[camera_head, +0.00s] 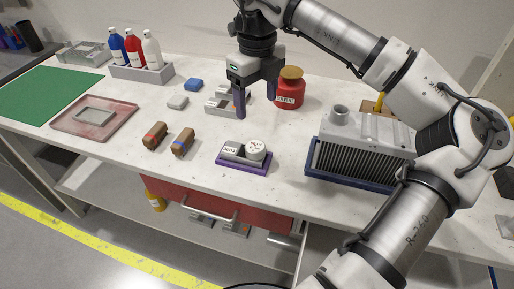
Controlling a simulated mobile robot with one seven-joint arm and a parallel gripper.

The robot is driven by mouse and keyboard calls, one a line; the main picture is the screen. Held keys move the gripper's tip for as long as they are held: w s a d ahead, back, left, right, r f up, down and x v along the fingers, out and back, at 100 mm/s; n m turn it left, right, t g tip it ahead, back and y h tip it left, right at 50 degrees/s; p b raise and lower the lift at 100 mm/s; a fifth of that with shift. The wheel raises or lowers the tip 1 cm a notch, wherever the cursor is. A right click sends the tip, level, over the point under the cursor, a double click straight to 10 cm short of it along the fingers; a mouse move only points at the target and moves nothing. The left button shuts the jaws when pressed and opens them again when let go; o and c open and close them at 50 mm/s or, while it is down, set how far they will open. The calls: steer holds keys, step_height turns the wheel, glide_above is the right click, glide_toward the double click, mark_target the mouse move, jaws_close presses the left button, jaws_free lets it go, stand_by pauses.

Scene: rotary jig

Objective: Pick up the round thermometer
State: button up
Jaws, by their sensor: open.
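A round white piece (256,150), which looks like the round thermometer, sits at the right end of a small purple-edged holder (234,166) near the front edge of the white table. Its top has dark marks too small to read. A white label stands on the holder's left part. My gripper (256,107) points down above the table, behind and above the holder. Its two dark fingers are apart with nothing between them. It does not touch the round piece.
Behind my gripper are a grey tray (217,105) and a red jar (290,95). A grey finned block (362,160) in a blue tray stands right, near my arm. Two brown blocks (154,135) lie left. Bottles (133,47) stand at the back. Table before the holder is clear.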

steer(key=p, duration=0.1)
glide_above(256, 147)
steer(key=f, duration=0.8)
steer(key=shift+w, duration=0.25)
steer(key=shift+s+f+p, duration=0.2)
steer(key=shift+f+p, duration=0.9)
steer(key=shift+f, duration=1.55)
steer(key=c, duration=1.2)
steer(key=shift+r, duration=0.1)
steer(key=shift+r, duration=0.1)
